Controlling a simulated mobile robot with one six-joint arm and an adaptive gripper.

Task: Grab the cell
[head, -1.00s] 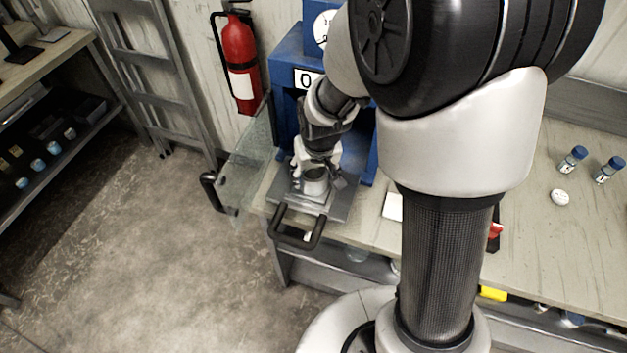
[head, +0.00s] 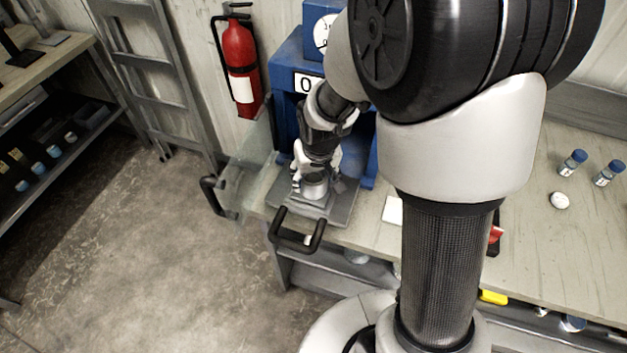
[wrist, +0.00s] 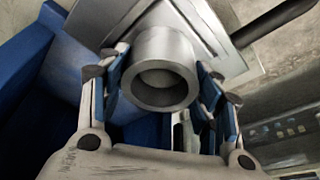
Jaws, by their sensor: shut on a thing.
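The cell is a grey metal ring-shaped cylinder (wrist: 160,68) with an open bore, in the middle of the wrist view. My gripper (wrist: 165,82) has its blue-padded fingers on either side of it and is shut on it. In the head view the cell (head: 314,186) shows small below my gripper (head: 314,168), over the grey sliding plate (head: 340,207) in front of the blue press (head: 288,75). I cannot tell whether the cell still touches the plate.
A clear door with a black handle (head: 213,196) stands open at the left of the press. A black handle (head: 297,240) juts out from the plate's front. Two blue-capped vials (head: 572,162) and a white round thing (head: 559,200) stand on the bench at right.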

